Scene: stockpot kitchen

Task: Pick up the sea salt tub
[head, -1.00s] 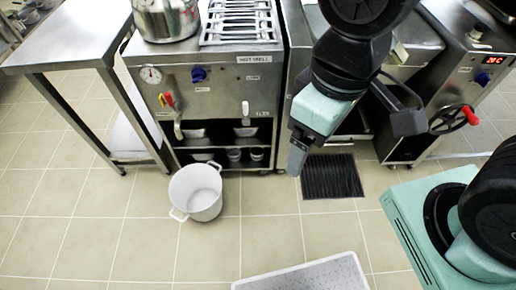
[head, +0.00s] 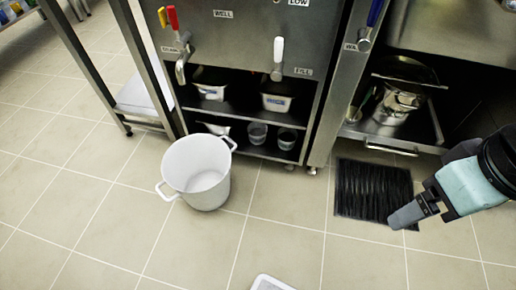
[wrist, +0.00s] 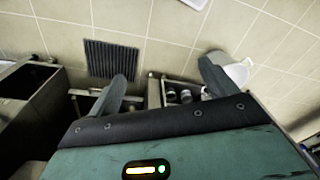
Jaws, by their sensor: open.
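A third pale tub (head: 214,127) shows partly on the shelf below. The labels are too small to read, so I cannot tell which is the sea salt tub. My gripper (head: 408,214) is at the right of the head view, in front of the cabinets and well away from the tubs. In the wrist view my gripper (wrist: 167,82) has its two fingers spread with nothing between them.
A white two-handled stockpot (head: 197,172) stands on the floor before the shelves. A dark floor grate (head: 372,188) lies beside my gripper. Two grey cups (head: 257,133) share the lower shelf. An open drawer (head: 396,136) holds metal pots.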

